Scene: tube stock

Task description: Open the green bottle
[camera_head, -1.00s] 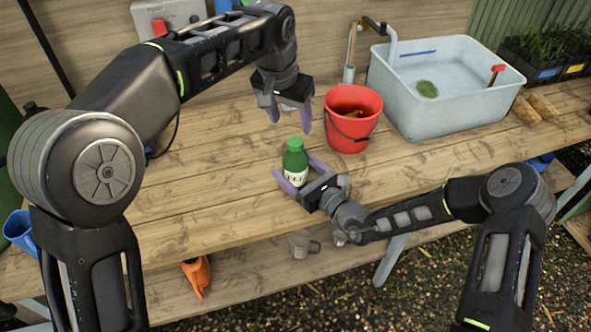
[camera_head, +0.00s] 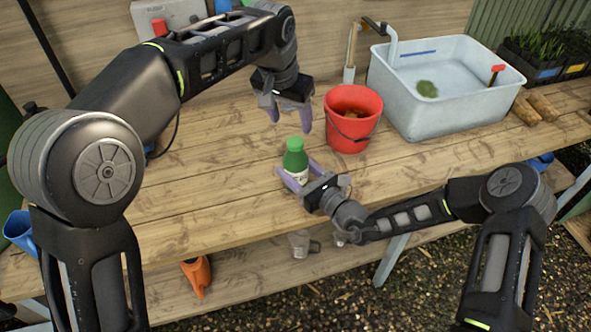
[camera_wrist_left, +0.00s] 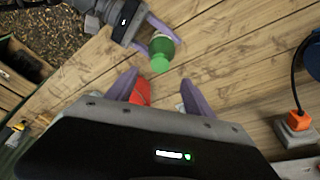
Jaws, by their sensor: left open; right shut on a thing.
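The green bottle (camera_head: 295,158) stands upright on the wooden bench, with a green cap and a white label. My right gripper (camera_head: 293,180) is shut on its body from the front right. My left gripper (camera_head: 290,116) is open and empty, above and behind the bottle, with its fingers pointing down. In the left wrist view, the bottle (camera_wrist_left: 162,50) shows cap towards the camera, between the fingers of my right gripper (camera_wrist_left: 160,42). The open fingers of my left gripper (camera_wrist_left: 158,92) are apart from it.
A red bucket (camera_head: 352,128) stands right of my left gripper, close to the bottle. A grey-blue basin (camera_head: 440,105) stands further right. The bench left of the bottle is clear.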

